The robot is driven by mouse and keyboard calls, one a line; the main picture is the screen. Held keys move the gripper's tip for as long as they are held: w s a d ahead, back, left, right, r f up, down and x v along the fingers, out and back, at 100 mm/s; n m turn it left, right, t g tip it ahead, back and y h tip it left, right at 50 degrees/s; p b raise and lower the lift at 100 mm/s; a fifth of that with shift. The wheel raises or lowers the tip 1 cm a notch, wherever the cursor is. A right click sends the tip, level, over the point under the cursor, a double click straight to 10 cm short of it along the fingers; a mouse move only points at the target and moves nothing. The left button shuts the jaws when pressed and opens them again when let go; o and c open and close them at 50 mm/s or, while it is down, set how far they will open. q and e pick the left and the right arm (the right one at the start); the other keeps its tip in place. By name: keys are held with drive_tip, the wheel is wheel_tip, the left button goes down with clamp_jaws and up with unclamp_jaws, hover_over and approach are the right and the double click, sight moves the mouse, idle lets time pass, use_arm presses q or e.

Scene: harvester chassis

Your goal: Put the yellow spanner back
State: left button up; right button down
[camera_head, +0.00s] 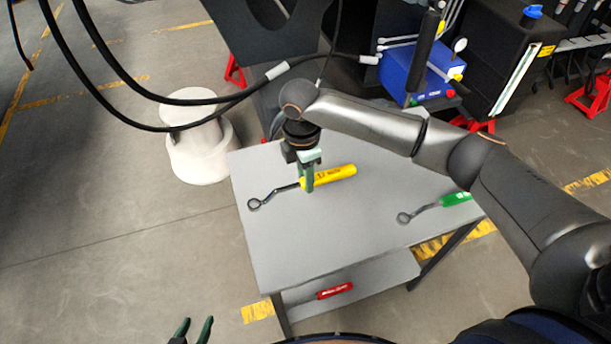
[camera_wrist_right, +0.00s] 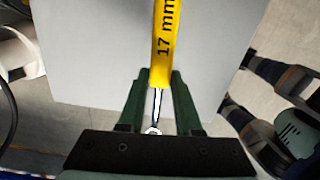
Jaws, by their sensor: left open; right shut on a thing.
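The yellow spanner (camera_head: 335,175) has a yellow handle and a dark shaft with a ring end pointing left. It is at the left part of the grey table top (camera_head: 330,235); I cannot tell whether it touches the surface. My right gripper (camera_head: 307,182) comes down from above and is shut on it where the handle meets the shaft. In the right wrist view the yellow handle (camera_wrist_right: 164,45), marked "17 mm", runs up between the green fingers (camera_wrist_right: 158,90). My left gripper (camera_head: 196,330) is open and empty at the bottom edge, off the table.
A green-handled spanner (camera_head: 437,206) lies on the table at the right. A red-handled tool (camera_head: 334,291) lies on the lower shelf. A blue box (camera_head: 415,75) stands behind the table. A white round stand (camera_head: 200,150) is at the left. Black hoses hang across the upper left.

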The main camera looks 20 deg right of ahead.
drive_tip(key=shift+r, duration=0.1)
drive_tip(key=shift+r+p, duration=0.3)
drive_tip(key=shift+p, duration=0.65)
drive_tip(key=shift+f+b, duration=1.9)
drive_tip(key=shift+f, duration=2.35)
drive_tip(key=c, duration=0.5)
unclamp_jaws()
drive_tip(key=r, duration=1.2)
drive_tip(key=shift+a+r, duration=0.25)
drive_tip(key=shift+r, duration=0.05)
